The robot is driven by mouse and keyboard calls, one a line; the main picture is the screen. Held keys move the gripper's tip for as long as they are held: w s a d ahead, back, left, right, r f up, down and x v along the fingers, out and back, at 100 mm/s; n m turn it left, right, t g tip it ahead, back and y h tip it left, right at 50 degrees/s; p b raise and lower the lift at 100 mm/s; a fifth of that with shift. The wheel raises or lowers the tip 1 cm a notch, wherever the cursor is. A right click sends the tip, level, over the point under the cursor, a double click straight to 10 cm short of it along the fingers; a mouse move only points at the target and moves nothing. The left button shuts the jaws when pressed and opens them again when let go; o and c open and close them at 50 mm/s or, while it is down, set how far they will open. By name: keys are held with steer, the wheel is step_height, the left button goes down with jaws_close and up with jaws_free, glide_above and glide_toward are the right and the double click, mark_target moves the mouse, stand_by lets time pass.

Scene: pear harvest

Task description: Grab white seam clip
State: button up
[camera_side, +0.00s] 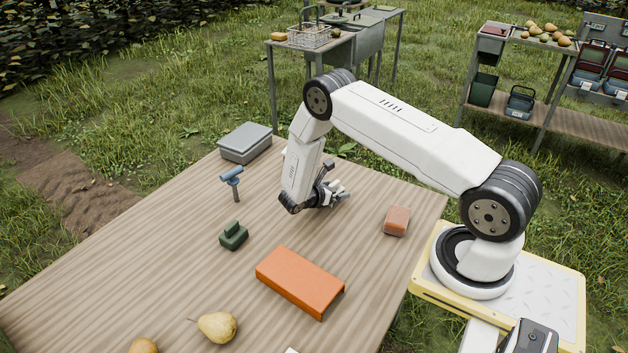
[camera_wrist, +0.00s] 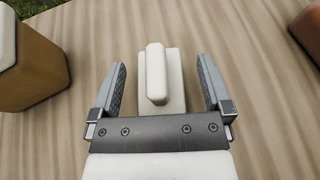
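The white seam clip (camera_wrist: 175,90) stands on the wooden table in the wrist view, a pale block with a raised upright ridge on a wider base. My gripper (camera_wrist: 160,66) is open, with one finger to the left of the clip and one to the right. Gaps show between the clip and both fingers. The lower end of the clip is hidden behind my gripper's palm. In the side view my gripper (camera_side: 332,191) is low over the table's far right part, and the clip is hard to make out there among the fingers.
A reddish-brown block (camera_side: 397,221) lies to the right of my gripper. An orange cover (camera_side: 300,281), a green clip-like piece (camera_side: 233,236), a blue-headed tool (camera_side: 232,177), a grey box (camera_side: 245,142) and a pear (camera_side: 217,327) are on the table. Bare wood lies between them.

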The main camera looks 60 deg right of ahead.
mark_target(338, 180)
steer(key=c, duration=1.3)
steer(key=shift+r, duration=0.1)
steer(key=shift+r, duration=1.55)
steer(key=s+a+r, duration=0.6)
steer(key=s+r, duration=0.3)
steer(key=s, duration=0.3)
steer(key=shift+s+a+r, duration=0.15)
steer(key=shift+s+r, duration=0.1)
steer(key=shift+r, duration=0.1)
